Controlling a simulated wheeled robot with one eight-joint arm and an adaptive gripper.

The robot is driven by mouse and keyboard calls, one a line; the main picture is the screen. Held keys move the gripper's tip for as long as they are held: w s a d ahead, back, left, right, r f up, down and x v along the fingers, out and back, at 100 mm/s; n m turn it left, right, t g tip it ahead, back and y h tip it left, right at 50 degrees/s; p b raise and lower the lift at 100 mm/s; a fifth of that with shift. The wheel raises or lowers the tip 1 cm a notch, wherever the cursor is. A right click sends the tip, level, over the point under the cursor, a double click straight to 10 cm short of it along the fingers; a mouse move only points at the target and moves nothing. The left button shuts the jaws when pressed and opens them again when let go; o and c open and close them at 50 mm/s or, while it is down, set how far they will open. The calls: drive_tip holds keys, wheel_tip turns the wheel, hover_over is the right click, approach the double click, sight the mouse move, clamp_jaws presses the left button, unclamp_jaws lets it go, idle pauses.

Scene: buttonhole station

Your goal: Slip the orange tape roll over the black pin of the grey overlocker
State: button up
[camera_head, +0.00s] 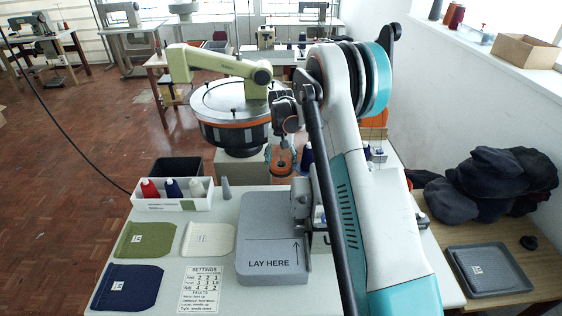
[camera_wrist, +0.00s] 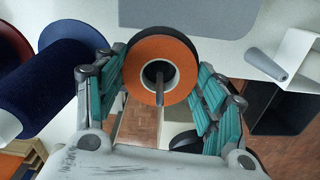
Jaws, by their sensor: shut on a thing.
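In the wrist view the orange tape roll (camera_wrist: 178,50), with a dark outer edge and a pale core, is held between the teal fingers of my gripper (camera_wrist: 160,88). A short dark grey rod (camera_wrist: 159,92) shows in its hole and overlaps the lower rim. I cannot tell whether this is the pin or whether it passes through. In the head view the roll (camera_head: 282,165) hangs below my wrist near the table's far edge. A grey machine (camera_head: 301,203), apparently the overlocker, is mostly hidden behind my arm; its pin cannot be made out there.
A dark blue thread cone (camera_wrist: 52,75) stands close beside my gripper. The grey LAY HERE pad (camera_head: 261,250) lies nearer on the table. A white tray of cones (camera_head: 170,204), a lone grey cone (camera_head: 226,190) and a black bin (camera_head: 178,168) are to the left.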

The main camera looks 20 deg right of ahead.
drive_tip(key=o, duration=1)
wheel_tip(320, 180, up, 12)
idle(0.5)
